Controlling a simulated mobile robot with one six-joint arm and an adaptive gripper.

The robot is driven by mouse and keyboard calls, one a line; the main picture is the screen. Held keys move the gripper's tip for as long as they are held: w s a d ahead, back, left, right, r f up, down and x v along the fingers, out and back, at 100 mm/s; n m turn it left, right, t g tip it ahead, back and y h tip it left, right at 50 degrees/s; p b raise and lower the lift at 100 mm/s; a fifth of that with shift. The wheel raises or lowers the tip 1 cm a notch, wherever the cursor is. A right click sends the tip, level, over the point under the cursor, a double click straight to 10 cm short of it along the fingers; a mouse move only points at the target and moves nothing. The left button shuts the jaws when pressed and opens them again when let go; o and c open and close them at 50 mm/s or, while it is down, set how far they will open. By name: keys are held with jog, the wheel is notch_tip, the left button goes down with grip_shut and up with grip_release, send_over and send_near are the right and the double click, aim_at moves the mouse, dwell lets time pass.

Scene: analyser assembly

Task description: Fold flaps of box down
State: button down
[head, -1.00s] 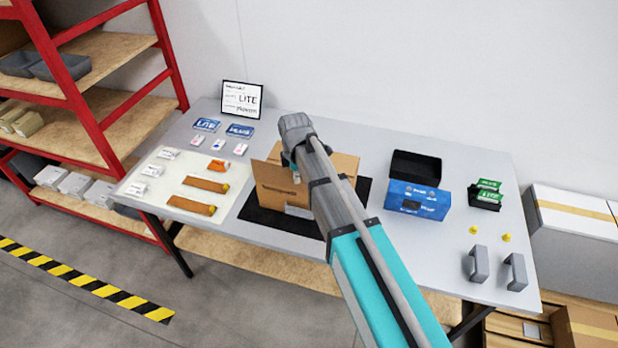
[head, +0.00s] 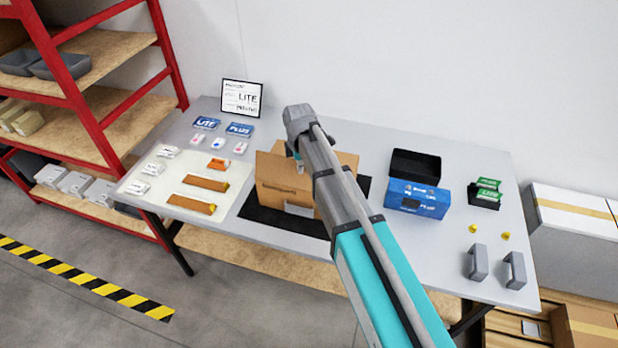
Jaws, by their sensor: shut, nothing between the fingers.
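An open cardboard box (head: 272,193) stands on a black mat (head: 253,211) at the middle of the table. Its near-side flap (head: 273,169) stands up at the left front. Another cardboard panel (head: 347,162) shows at the right, behind my arm. My arm crosses over the box from the lower right and hides much of its opening. My gripper (head: 298,160) points down at the box, just behind the near-side flap. It is shut and empty. Whether it touches the cardboard I cannot tell.
Grey handles (head: 477,262) lie front right. A pale mat (head: 160,192) with small parts lies left, and a sign (head: 241,98) stands behind.

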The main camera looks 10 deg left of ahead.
dwell(0.3)
jog(key=shift+w+d+f+b, duration=0.1)
jog(key=shift+w+f+b, duration=0.15)
jog(key=shift+w, duration=0.45)
jog(key=shift+w+f+b, duration=0.25)
jog(key=shift+w, duration=0.45)
jog(key=shift+w+f+b, duration=0.85)
jog(key=shift+w+b, duration=0.05)
jog(key=shift+w, duration=0.15)
jog(key=shift+w+d+f+b, duration=0.1)
jog(key=shift+w+f+b, duration=0.2)
jog(key=shift+f+b, duration=0.2)
jog(key=shift+w+d+f+b, duration=0.1)
jog(key=shift+w+f+b, duration=0.15)
jog(key=shift+f+b, duration=1.05)
dwell(0.6)
jog(key=shift+a+r, duration=0.1)
dwell(0.3)
